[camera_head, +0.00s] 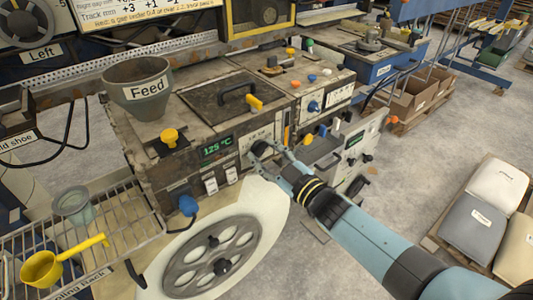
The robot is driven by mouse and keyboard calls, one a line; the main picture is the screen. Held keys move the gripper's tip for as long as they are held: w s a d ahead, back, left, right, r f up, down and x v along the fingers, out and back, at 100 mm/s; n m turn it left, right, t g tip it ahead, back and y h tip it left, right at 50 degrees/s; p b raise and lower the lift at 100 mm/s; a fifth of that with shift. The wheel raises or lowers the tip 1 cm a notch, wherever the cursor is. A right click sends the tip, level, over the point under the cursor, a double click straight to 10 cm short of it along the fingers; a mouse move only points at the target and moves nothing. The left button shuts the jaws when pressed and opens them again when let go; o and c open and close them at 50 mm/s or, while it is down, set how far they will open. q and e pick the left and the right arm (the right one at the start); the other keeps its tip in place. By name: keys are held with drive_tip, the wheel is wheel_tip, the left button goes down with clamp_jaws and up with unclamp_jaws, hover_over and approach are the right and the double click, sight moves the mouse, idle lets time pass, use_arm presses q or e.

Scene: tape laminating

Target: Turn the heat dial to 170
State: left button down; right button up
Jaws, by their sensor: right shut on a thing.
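The laminating machine's front panel has a green display (216,147) that reads 125 °C. The heat dial (261,148) is a dark round knob to the right of the display, partly covered by my right gripper. My right arm comes in from the lower right. My right gripper (270,152) is shut on the heat dial. Its fingertips are small in the view, and the dial's pointer cannot be made out. My left gripper is not in view.
A grey funnel marked Feed (140,88) stands left of the panel. A large wheel (213,255) sits below the dial. A wire rack (80,236) with a yellow scoop (42,268) is at lower left. Cardboard boxes (405,100) and sacks (470,228) stand on the right; floor between is clear.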

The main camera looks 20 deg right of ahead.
drive_tip(key=shift+f, duration=0.1)
drive_tip(key=o, duration=1.1)
drive_tip(key=shift+o, duration=0.2)
drive_tip(key=v, duration=1.2)
